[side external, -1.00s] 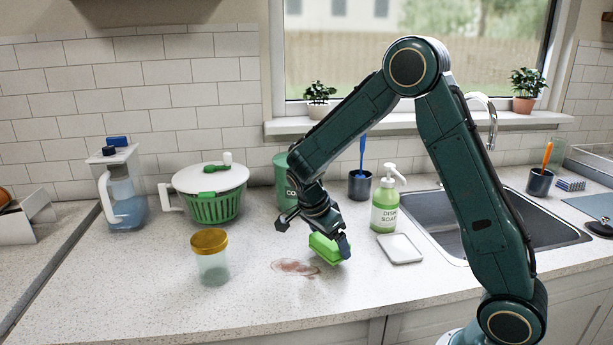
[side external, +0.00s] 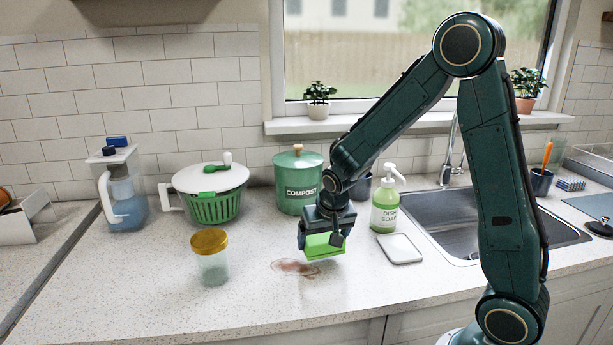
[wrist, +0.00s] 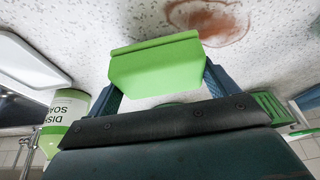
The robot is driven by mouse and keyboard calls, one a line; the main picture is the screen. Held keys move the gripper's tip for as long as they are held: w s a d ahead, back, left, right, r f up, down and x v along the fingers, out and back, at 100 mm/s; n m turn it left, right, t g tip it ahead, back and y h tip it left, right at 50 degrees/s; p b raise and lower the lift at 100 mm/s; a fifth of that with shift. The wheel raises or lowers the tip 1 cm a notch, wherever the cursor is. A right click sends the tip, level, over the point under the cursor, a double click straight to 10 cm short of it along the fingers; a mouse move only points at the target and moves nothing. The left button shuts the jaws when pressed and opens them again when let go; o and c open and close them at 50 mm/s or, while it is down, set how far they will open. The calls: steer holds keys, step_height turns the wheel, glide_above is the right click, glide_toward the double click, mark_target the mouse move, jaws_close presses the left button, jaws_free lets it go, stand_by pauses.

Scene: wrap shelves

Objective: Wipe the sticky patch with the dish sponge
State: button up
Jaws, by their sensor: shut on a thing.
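The green dish sponge (side external: 324,246) is held between the fingers of my gripper (side external: 322,240), which is shut on it. In the wrist view the sponge (wrist: 157,64) sits between the two blue fingers. The sticky patch (side external: 295,267) is a reddish-brown smear on the speckled counter, just in front and to the left of the sponge. In the wrist view the patch (wrist: 215,22) shows beyond the sponge's upper right edge. The sponge looks slightly above the counter; whether it touches is hard to tell.
A jar with a gold lid (side external: 210,257) stands left of the patch. The soap bottle (side external: 385,205) and a white tray (side external: 399,249) are to the right, before the sink (side external: 470,220). A compost bin (side external: 298,182) and salad spinner (side external: 211,192) stand behind. The counter front is clear.

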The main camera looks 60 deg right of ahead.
mark_target(313, 241)
steer(key=n, duration=0.2)
steer(key=n+y, duration=0.1)
steer(key=n, duration=0.1)
steer(key=r+n+t+y, duration=0.1)
steer(key=n, duration=0.1)
steer(key=shift+w+a+n, duration=0.1)
steer(key=shift+a+n, duration=0.1)
steer(key=shift+n, duration=0.2)
steer(key=n+y, duration=0.1)
steer(key=n, duration=0.1)
steer(key=n+y, duration=0.1)
steer(key=n, duration=0.1)
steer(key=r+n+y, duration=0.1)
steer(key=n, duration=0.1)
steer(key=shift+a+g, duration=0.25)
steer(key=shift+g, duration=0.05)
steer(key=n, duration=0.2)
steer(key=r+n+g+y, duration=0.1)
steer(key=n, duration=0.4)
steer(key=shift+a+r+g+y, duration=0.3)
steer(key=shift+g+y, duration=0.1)
steer(key=n, duration=0.2)
steer(key=r+n+g, duration=0.1)
steer(key=n, duration=0.1)
steer(key=n+g, duration=0.1)
steer(key=shift+s+a+r+n, duration=0.2)
steer(key=shift+a+r+n, duration=0.1)
steer(key=shift+n, duration=0.1)
steer(key=shift+f+y, duration=0.1)
steer(key=shift+y, duration=0.2)
